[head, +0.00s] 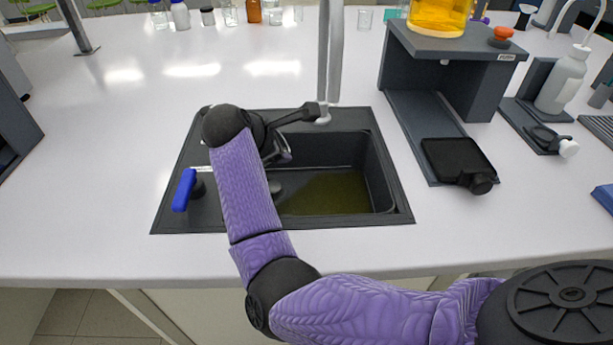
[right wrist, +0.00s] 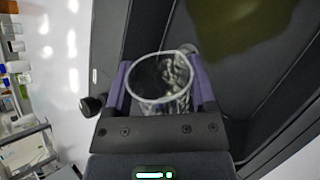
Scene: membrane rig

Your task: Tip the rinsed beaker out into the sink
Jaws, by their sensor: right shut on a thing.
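My right gripper (head: 283,150) is over the left part of the dark sink (head: 398,205), with my purple arm reaching across in front of it. In the right wrist view its two fingers (right wrist: 163,85) are shut on a clear glass beaker (right wrist: 163,98), one on each side. The beaker's round rim shows in that view, with glints on the glass; I cannot tell if liquid is inside. In the head view the beaker is mostly hidden behind my arm and gripper. The basin floor has an olive-yellow area. My left gripper is not in view.
A grey tap (head: 328,60) stands behind the sink. A blue handle (head: 185,190) is at the sink's left edge. Right of the sink is a dark stand (head: 440,65) bearing a vessel of orange-yellow liquid (head: 440,14).

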